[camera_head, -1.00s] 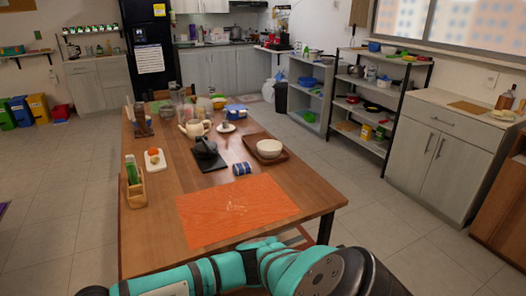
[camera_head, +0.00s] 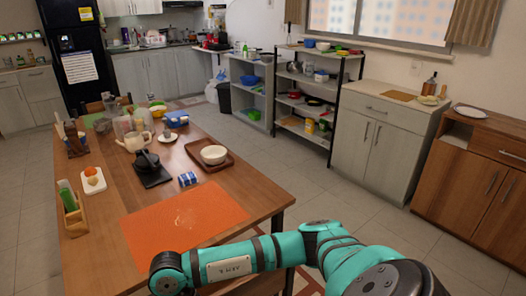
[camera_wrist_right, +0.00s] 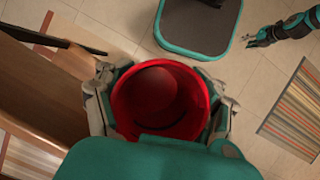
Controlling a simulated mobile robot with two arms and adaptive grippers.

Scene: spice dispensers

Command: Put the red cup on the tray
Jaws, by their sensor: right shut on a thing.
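The red cup (camera_wrist_right: 160,72) fills the middle of the right wrist view, and I look down into its open top. My right gripper (camera_wrist_right: 163,102) is shut on it, with fingers on both sides. The cup and this gripper do not show in the head view. The brown tray (camera_head: 194,150) lies on the table's right side with a white bowl (camera_head: 213,154) on it. My left gripper (camera_wrist_right: 254,41) shows small at the upper right of the right wrist view, open and empty, away from the cup.
The wooden table (camera_head: 110,215) holds an orange mat (camera_head: 180,221) at its near end. A blue-and-white container (camera_head: 187,179), a black item (camera_head: 152,170) and a teapot (camera_head: 138,141) stand near the tray. Shelves (camera_head: 302,104) and cabinets stand at right. Floor between is clear.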

